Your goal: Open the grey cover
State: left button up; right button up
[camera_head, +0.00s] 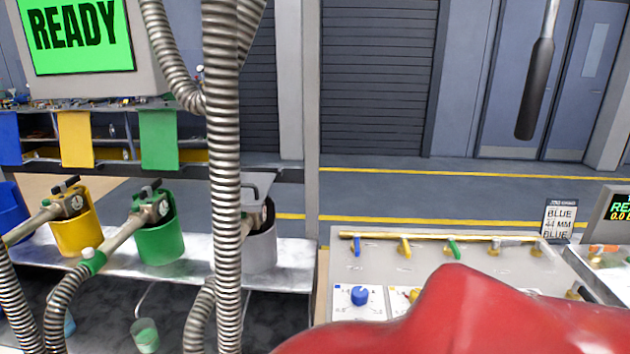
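I cannot clearly pick out the grey cover. The grey parts I can see are a light grey holder (262,250) with a nozzle in it, partly behind a ribbed hose, and a pale control panel (400,268). Small blue (357,246), yellow (405,247) and green (453,249) levers stand along a brass bar at the panel's far edge. Much of the panel is hidden by a large glossy red shape (460,320) in the foreground. Neither of my grippers shows in this view.
Ribbed metal hoses (226,180) hang at the left. Yellow (76,230) and green (160,235) holders with nozzles stand on a metal shelf. A screen (80,37) reads READY. A dark handle (536,90) hangs at the upper right. Floor beyond is clear.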

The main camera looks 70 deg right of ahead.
aim_at(255, 186)
jog(key=z, duration=1.85)
